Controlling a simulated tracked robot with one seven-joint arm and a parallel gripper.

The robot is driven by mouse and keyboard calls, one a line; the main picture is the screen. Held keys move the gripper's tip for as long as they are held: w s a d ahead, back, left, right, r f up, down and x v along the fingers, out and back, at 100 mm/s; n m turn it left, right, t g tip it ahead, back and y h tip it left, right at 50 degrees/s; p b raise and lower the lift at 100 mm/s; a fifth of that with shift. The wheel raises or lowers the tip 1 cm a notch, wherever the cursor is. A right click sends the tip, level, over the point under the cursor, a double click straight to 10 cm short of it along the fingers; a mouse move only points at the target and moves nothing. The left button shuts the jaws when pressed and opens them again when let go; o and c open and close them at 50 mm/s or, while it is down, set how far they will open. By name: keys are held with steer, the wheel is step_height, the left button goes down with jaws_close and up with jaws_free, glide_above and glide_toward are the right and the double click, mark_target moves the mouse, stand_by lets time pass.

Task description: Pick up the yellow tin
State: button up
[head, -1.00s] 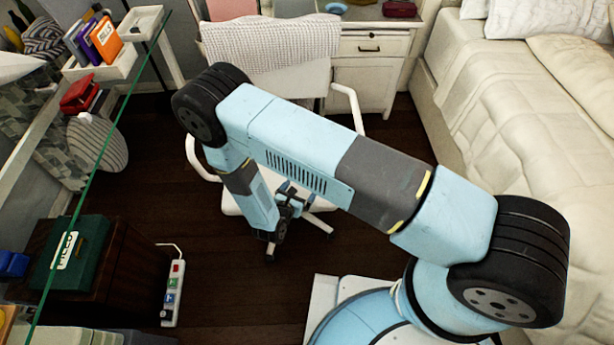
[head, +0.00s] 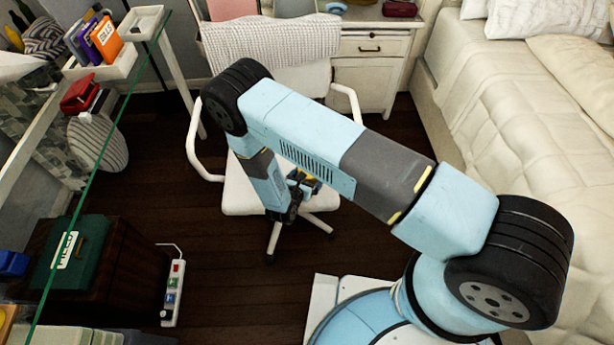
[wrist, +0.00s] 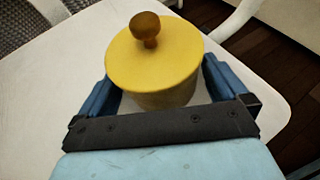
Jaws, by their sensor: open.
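The yellow tin (wrist: 158,68) has a round lid with a brown knob and stands on the white chair seat (wrist: 75,65). In the wrist view it sits between the two blue fingers of my gripper (wrist: 158,92), with one finger on each side. My gripper is open, and I cannot tell whether either finger touches the tin. In the head view my gripper (head: 302,183) is over the chair seat (head: 238,195), and only a small yellow part of the tin (head: 311,184) shows beside it. My arm hides the rest.
The white chair has armrests (head: 196,150) on both sides and a knitted throw (head: 270,42) over its back. A bed (head: 540,110) stands at the right and a white desk (head: 370,65) behind. A glass-edged shelf is at the left. Dark floor (head: 215,260) is open around the chair.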

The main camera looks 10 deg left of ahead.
steer(key=shift+c, duration=0.3)
steer(key=c, duration=1.1)
steer(key=shift+r, duration=0.1)
steer(key=shift+c, duration=0.2)
